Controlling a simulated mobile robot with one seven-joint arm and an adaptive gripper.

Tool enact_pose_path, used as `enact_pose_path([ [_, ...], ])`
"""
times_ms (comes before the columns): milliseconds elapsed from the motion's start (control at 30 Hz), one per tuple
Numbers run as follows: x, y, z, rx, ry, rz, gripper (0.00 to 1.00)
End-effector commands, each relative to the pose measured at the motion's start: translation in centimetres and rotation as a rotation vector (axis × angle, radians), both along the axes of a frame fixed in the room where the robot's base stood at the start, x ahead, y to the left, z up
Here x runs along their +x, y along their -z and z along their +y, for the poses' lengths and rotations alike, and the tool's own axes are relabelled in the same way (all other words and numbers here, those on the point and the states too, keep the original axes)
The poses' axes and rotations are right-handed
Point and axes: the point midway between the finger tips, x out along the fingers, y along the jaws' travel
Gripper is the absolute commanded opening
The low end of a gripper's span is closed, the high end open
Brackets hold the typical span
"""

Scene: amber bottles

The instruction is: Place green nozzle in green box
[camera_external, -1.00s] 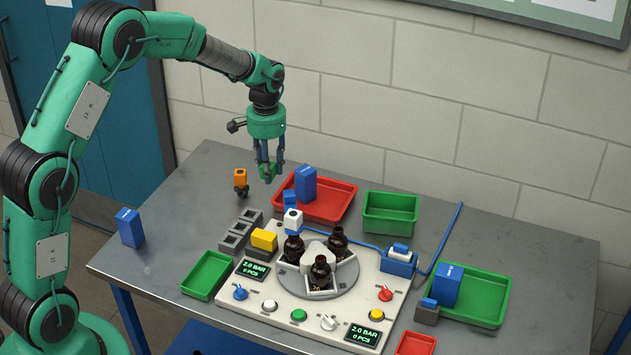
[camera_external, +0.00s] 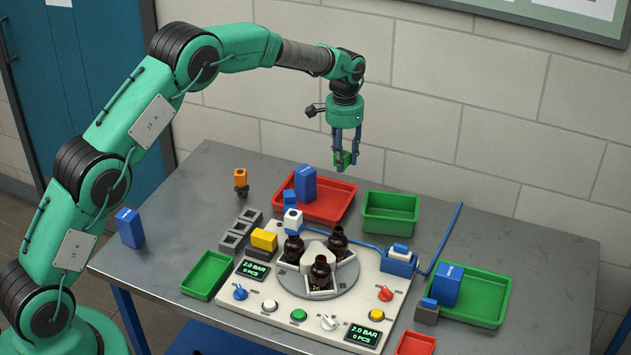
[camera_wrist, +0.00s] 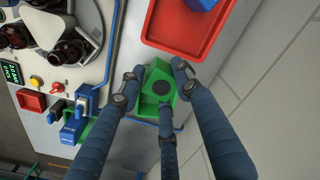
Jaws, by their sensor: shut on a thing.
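The green nozzle (camera_external: 344,161) is held between the fingers of my gripper (camera_external: 345,158), well above the table. In the wrist view the fingers (camera_wrist: 155,80) close around the green nozzle (camera_wrist: 160,72), which has a dark round spot. A deep green box (camera_external: 390,228) stands at the back of the table, below and to the right of my gripper in the external view. In the wrist view, the nozzle and fingers overlap the green behind them, so the box's edges are hard to tell. The box looks empty in the external view.
A red tray (camera_external: 335,211) holding a blue block (camera_external: 305,184) stands left of the green box. Other green trays stand at left (camera_external: 207,275) and right (camera_external: 490,296). The white station (camera_external: 260,317) carries brown bottles (camera_external: 320,272). A blue hose (camera_external: 449,235) runs nearby.

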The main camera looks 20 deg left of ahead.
Motion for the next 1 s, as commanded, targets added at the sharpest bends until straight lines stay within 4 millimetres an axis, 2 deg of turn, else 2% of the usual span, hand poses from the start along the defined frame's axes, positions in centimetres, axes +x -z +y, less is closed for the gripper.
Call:
enact_pose_path([
  [300, 2.4, 1.0, -5.8, 0.001, 0.087, -0.001, 0.11],
  [600, 3.7, 1.8, -10.3, 0.001, 0.156, -0.004, 0.11],
  [700, 4.0, 2.0, -11.4, 0.001, 0.173, -0.006, 0.11],
  [800, 3.8, 4.6, -11.1, 0.003, 0.171, 0.000, 0.11],
  [1000, 3.9, 6.7, -11.2, 0.001, 0.171, -0.004, 0.11],
])
